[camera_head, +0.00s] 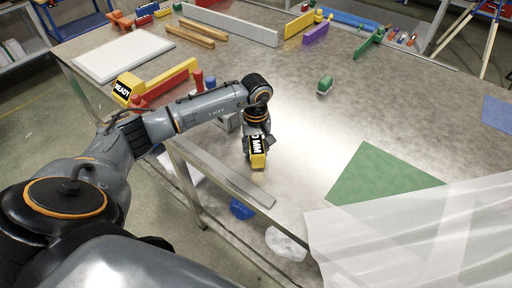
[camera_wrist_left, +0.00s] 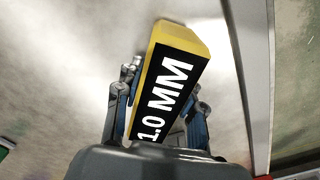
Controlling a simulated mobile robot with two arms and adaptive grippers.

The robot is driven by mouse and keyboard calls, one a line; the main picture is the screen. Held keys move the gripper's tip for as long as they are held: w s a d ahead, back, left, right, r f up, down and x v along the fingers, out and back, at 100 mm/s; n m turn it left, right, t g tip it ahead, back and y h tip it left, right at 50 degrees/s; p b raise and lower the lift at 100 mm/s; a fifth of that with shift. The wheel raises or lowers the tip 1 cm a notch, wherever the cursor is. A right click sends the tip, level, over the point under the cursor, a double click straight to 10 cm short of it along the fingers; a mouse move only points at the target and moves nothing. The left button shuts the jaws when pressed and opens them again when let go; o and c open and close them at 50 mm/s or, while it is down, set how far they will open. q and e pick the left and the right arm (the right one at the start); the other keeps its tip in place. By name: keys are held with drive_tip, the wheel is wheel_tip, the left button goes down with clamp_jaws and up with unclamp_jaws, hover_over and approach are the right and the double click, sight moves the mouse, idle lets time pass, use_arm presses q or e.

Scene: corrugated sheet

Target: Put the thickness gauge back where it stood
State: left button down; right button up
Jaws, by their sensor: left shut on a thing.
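The thickness gauge (camera_head: 258,160) is a yellow block with a black face and white lettering. In the left wrist view the gauge (camera_wrist_left: 172,72) reads "1.0 MM". My left gripper (camera_head: 257,147) is shut on it, with one finger on each side of the block. The left wrist view shows the gripper (camera_wrist_left: 162,88) with the gauge's yellow end sticking out beyond the fingertips. The gauge is near the table's front edge; I cannot tell whether it touches the tabletop. My right gripper is not in view.
A grey strip (camera_head: 232,180) lies along the front edge. A yellow "READY" block (camera_head: 127,87) and a white board (camera_head: 124,54) are at left. A green sheet (camera_head: 385,178) and translucent film (camera_head: 420,235) are at right.

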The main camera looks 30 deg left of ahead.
sight(256, 141)
use_arm(q)
drive_tip(key=c, duration=1.3)
unclamp_jaws()
drive_tip(key=shift+f, duration=0.15)
drive_tip(key=o, duration=0.5)
drive_tip(key=shift+r+p, duration=0.3)
drive_tip(key=shift+r, duration=0.05)
drive_tip(key=shift+w+r+b, duration=0.1)
drive_tip(key=shift+r+b, duration=0.2)
drive_tip(key=shift+r, duration=0.05)
wheel_tip(256, 141, up, 11)
drive_tip(key=shift+b, duration=0.85)
drive_tip(key=shift+s+f, duration=0.1)
drive_tip(key=shift+s, duration=0.1)
